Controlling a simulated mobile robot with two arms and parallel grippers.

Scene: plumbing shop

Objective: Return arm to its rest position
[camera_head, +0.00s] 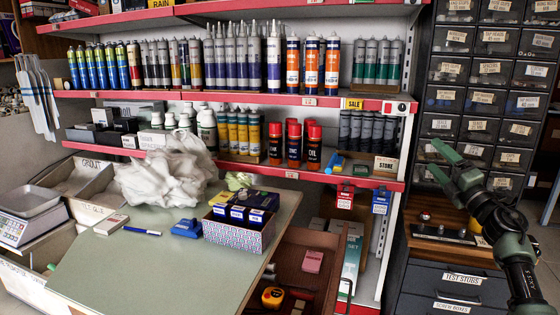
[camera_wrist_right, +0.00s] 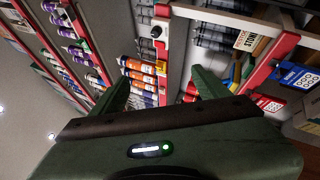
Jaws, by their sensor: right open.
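My right gripper (camera_head: 433,155) is at the right of the head view, raised in front of the dark drawer cabinet. Its two green fingers are apart, with nothing between them. In the wrist view the open fingers (camera_wrist_right: 162,84) point toward the red-edged shelves, and the space between them is empty. My right arm comes in from the lower right corner. My left gripper is not in view.
Red-edged shelves (camera_head: 235,94) hold rows of cartridges and cans. The drawer cabinet (camera_head: 487,70) stands behind my right gripper. A pale green counter (camera_head: 135,265) carries a patterned box (camera_head: 240,236), a blue item (camera_head: 187,229) and a crumpled plastic bag (camera_head: 165,175). A scale (camera_head: 30,215) stands left.

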